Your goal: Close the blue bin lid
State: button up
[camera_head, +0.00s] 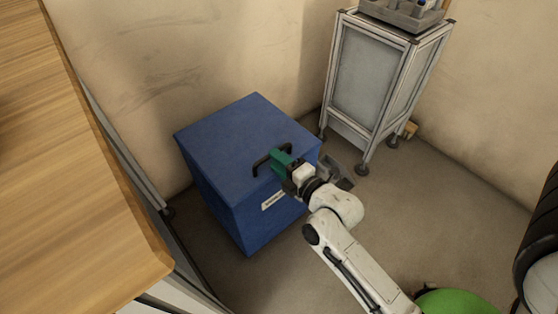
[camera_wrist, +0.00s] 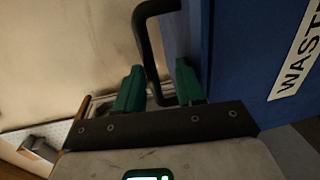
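The blue bin (camera_head: 240,215) stands on the floor against the wall, with a white label on its front. Its blue lid (camera_head: 232,140) lies flat on top and looks shut, with no gap visible. A black loop handle (camera_head: 262,160) is on the lid near the front edge; it also shows in the wrist view (camera_wrist: 146,45). My gripper (camera_head: 281,160) is at the right end of the handle. In the wrist view, its green fingers (camera_wrist: 158,82) are apart with the handle's end between them. I cannot tell whether they touch it.
A metal-framed grey cabinet (camera_head: 370,75) with a grey tray (camera_head: 403,15) on top stands behind and to the right. A wooden tabletop (camera_head: 70,180) borders the left. A green round object (camera_head: 460,303) is at the bottom right.

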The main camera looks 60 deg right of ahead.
jog(key=p+v, duration=0.2)
jog(key=v, duration=0.8)
jog(key=shift+s+p, duration=0.35)
jog(key=shift+p, duration=0.05)
jog(key=w+a+f+m+g+y, duration=0.1)
jog(key=a+f+m+g+y, duration=0.3)
jog(key=a+f+m+g, duration=0.25)
jog(key=s+a+m+g, duration=0.3)
jog(key=s+m+g, duration=0.5)
jog(key=m+g, duration=0.1)
notch_tip(320, 180, up, 32)
jog(key=p, duration=3.1)
jog(key=shift+f+p, duration=0.2)
jog(key=shift+p, duration=0.1)
jog(key=shift+t, duration=0.25)
